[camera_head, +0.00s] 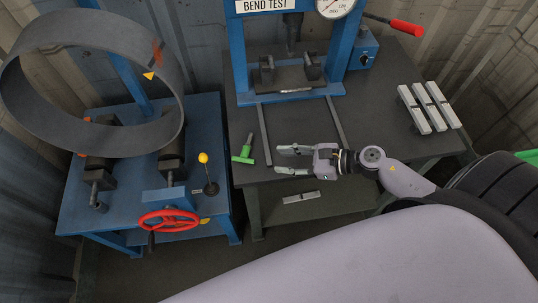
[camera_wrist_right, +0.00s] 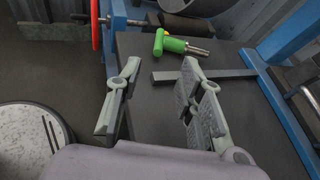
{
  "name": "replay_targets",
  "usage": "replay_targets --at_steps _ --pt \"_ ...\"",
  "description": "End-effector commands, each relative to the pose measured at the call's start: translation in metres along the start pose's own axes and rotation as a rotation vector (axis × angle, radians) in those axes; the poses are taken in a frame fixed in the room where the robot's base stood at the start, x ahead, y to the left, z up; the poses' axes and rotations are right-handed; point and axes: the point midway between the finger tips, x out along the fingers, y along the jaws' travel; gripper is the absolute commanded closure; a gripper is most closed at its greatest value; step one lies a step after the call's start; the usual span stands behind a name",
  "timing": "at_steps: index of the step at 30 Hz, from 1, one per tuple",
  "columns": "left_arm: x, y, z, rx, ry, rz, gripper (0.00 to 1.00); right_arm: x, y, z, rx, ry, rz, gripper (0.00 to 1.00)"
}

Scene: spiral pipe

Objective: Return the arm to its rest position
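My right gripper (camera_head: 283,160) is above the front part of the dark table (camera_head: 385,95), pointing left. A large grey ring of pipe (camera_head: 40,118) stands on the blue bending machine (camera_head: 78,205) at the left. My left gripper is not in view.
The blue bend-test press (camera_head: 237,60) stands at the back of the table. Several silver bars (camera_head: 428,107) lie at the table's right. The bending machine has a red handwheel (camera_head: 168,219) and a yellow-knobbed lever (camera_head: 203,158). A small metal piece (camera_head: 301,198) lies lower down, below the table's front.

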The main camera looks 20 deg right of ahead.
Motion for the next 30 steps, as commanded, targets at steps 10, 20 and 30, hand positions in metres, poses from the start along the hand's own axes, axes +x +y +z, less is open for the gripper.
replay_targets --at_steps 10,20,30 --pt "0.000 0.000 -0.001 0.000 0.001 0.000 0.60 -0.032 0.000 0.001 -0.001 -0.001 0.001 0.65" --pt "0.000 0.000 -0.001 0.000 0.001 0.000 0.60 -0.032 0.000 0.001 -0.001 -0.001 0.001 0.65" --pt "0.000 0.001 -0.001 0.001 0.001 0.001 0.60 -0.023 -0.024 0.034 0.257 -0.127 -0.179 0.65"
